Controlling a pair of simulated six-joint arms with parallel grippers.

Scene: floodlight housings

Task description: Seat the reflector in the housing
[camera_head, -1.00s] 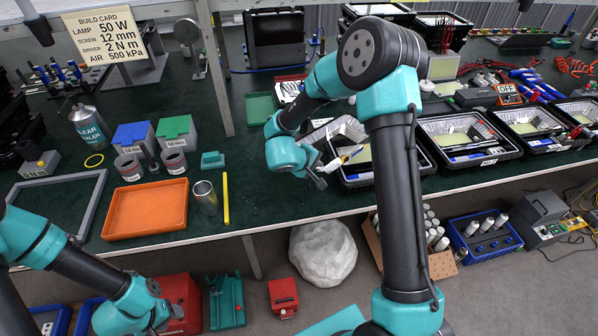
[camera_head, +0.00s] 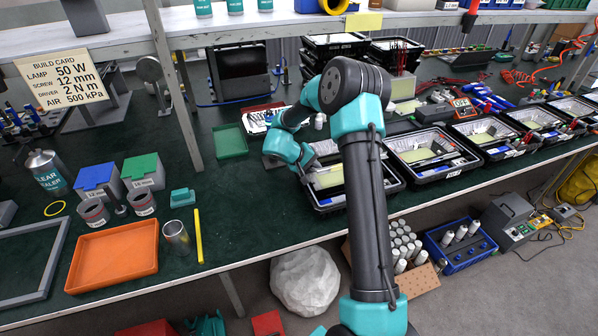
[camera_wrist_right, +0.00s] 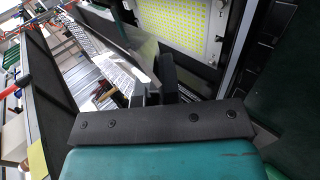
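The housing (camera_head: 385,187) is an open black case at the bench's front edge in the head view, with a pale yellow panel inside. In the right wrist view its yellow dotted panel (camera_wrist_right: 172,22) shows at the top. My right gripper (camera_head: 316,165) is over the left part of this housing. In the right wrist view its dark fingers (camera_wrist_right: 154,88) are close together on the end of a shiny, bent metal sheet, the reflector (camera_wrist_right: 125,48). The reflector is tilted beside the panel; whether it touches the housing I cannot tell. My left gripper is out of view.
More open housings (camera_head: 485,140) stand in a row to the right. A green tray (camera_head: 230,141) lies left of my right gripper. An orange tray (camera_head: 115,257), a metal cup (camera_head: 176,238) and a yellow bar (camera_head: 198,236) lie at the left.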

